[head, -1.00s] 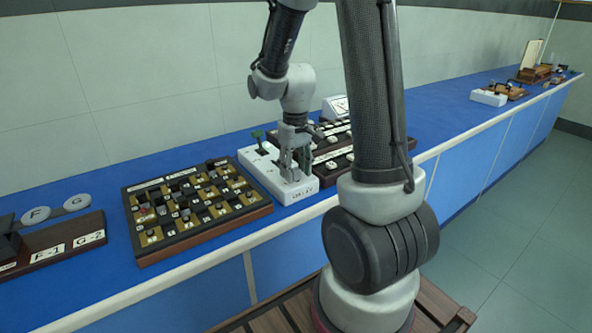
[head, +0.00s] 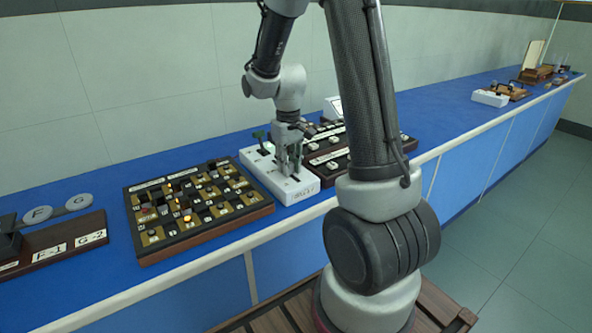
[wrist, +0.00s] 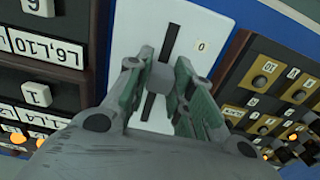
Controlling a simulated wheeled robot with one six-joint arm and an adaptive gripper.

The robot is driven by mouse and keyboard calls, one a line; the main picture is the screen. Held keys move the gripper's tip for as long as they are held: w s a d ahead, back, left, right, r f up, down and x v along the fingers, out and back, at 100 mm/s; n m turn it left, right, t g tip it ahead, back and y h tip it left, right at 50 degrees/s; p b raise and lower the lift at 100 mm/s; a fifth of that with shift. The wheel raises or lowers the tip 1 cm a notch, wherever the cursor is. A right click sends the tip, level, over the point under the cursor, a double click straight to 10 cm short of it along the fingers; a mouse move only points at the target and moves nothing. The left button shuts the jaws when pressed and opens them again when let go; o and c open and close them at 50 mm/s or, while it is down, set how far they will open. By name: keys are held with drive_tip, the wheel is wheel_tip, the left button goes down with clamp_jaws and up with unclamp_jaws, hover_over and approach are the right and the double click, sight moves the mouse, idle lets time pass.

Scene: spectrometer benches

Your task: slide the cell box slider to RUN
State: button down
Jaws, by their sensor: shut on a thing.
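The white cell box (head: 305,186) lies on the blue bench, and its top also shows in the wrist view (wrist: 203,20). A dark straight slot (wrist: 170,42) runs along it, with a small "0" label beside it. The grey slider knob (wrist: 161,76) sits in this slot. My gripper (head: 288,168) points down over the box and is shut on the knob, with one finger on each side in the wrist view (wrist: 160,80). No RUN mark is readable, and my gripper hides the near part of the slot.
A checkered board (head: 195,208) with several orange lights lies to the left. Dark panels with white labels (head: 328,160) lie to the right. A green lever (head: 258,135) stands at the box's far end. My arm covers part of the bench.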

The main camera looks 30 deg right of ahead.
drive_tip(key=w, duration=0.4)
drive_tip(key=c, duration=1.2)
unclamp_jaws()
drive_tip(key=shift+c, duration=0.2)
drive_tip(key=shift+r, duration=0.1)
wheel_tip(320, 180, up, 12)
